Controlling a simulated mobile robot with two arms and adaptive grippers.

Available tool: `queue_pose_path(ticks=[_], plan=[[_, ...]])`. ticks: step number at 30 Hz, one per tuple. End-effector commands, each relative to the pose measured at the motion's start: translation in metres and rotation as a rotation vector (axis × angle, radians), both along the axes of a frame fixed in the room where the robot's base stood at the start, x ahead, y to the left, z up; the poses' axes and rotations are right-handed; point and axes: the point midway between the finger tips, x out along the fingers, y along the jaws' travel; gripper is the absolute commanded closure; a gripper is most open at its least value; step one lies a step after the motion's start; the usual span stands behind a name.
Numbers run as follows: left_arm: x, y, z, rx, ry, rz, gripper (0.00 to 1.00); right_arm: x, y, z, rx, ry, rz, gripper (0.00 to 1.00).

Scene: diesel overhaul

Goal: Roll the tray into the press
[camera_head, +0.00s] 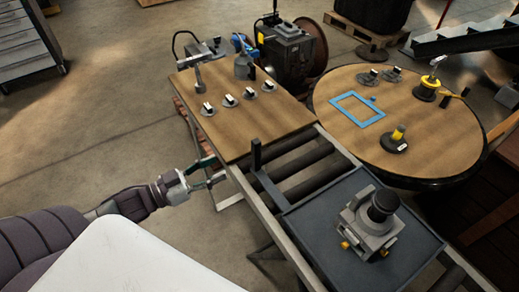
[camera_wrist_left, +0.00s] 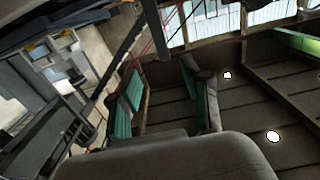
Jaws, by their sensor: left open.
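The dark blue-grey tray (camera_head: 308,222) sits at the lower right of the head view, at the near end of a roller track (camera_head: 302,163). A grey metal unit with a black round top (camera_head: 367,222) stands upright on it. My left gripper (camera_head: 217,171) is open and empty, beside the track's left rail near the wooden worktop's corner, well apart from the tray. Whether it touches the rail I cannot tell. Its teal-padded fingers stand apart in the left wrist view (camera_wrist_left: 165,92). No press can be made out for certain. My right gripper is not in view.
A dark upright post (camera_head: 256,157) stands at the track's left side. The wooden worktop (camera_head: 243,128) holds several small parts beyond the rollers. A round table (camera_head: 345,146) with a blue frame (camera_head: 357,109) stands at right. Floor is open at left.

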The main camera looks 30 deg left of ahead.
Motion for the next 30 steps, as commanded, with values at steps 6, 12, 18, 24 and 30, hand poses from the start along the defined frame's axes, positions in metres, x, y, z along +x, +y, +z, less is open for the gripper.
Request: queue_pose_path(ticks=[6, 12, 18, 24, 30], plan=[[0.031, -0.016, 0.002, 0.001, -0.006, 0.002, 0.52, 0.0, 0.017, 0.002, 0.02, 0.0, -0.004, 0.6], [0.063, -0.036, 0.002, 0.002, -0.005, 0.003, 0.52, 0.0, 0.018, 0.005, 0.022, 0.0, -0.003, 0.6], [0.092, -0.053, 0.002, 0.002, -0.003, 0.003, 0.52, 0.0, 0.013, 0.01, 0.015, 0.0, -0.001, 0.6], [0.11, -0.063, 0.0, 0.003, -0.001, 0.003, 0.52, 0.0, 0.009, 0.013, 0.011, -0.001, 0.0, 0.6], [0.114, -0.067, -0.001, 0.004, 0.001, 0.003, 0.52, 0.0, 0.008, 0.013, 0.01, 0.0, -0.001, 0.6]])
